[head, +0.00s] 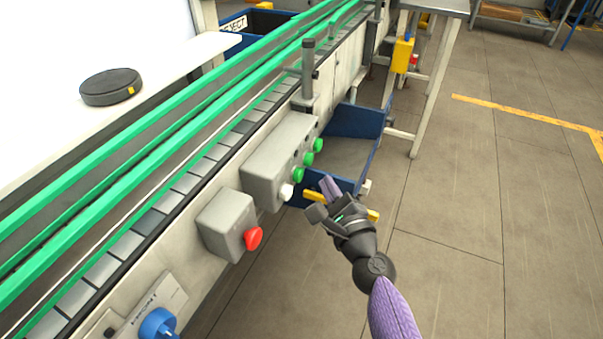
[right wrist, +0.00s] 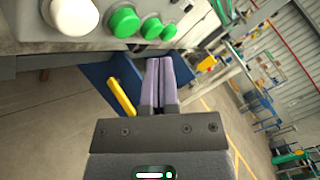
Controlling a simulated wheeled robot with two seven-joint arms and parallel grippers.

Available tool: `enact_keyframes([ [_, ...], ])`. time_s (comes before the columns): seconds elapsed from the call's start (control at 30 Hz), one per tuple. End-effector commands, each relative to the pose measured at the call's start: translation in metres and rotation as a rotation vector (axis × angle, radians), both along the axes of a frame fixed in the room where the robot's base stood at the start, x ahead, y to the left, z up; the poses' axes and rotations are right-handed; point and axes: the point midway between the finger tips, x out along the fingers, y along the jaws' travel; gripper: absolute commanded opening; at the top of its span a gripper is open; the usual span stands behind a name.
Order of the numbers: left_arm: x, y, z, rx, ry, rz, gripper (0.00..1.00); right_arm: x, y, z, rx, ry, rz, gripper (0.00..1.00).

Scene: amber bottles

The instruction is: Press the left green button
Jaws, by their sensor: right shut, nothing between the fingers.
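The grey button box (head: 280,150) on the conveyor's side carries a white button (head: 286,191) and a row of green buttons. The left green button (head: 298,175) is the one beside the white button; it also shows in the right wrist view (right wrist: 123,22). Two more green buttons (head: 308,158) (head: 318,145) follow it. My right gripper (head: 328,184) is shut and empty, in front of the box, apart from the buttons. In the right wrist view its purple fingertips (right wrist: 158,62) lie below the green buttons. My left gripper is out of view.
A red button (head: 253,238) on its own grey box and a blue knob (head: 158,323) sit to the left. A blue bin (head: 355,122) with a yellow handle (right wrist: 122,97) is behind my right gripper. The floor at right is clear.

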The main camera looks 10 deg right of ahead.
Motion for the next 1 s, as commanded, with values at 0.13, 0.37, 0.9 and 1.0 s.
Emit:
enact_keyframes([
  [0.13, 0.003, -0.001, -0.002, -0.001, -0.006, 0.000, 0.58, 0.008, 0.012, 0.000, 0.000, 0.000, 0.001, 0.00],
  [0.37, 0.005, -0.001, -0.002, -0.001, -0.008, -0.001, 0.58, 0.012, 0.018, 0.000, -0.002, 0.000, 0.001, 0.00],
  [0.9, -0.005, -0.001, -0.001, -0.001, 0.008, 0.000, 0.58, 0.012, 0.017, 0.000, -0.002, 0.000, 0.001, 0.00],
  [1.0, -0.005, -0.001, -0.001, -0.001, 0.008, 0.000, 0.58, 0.012, 0.017, 0.000, -0.002, 0.000, 0.001, 0.00],
])
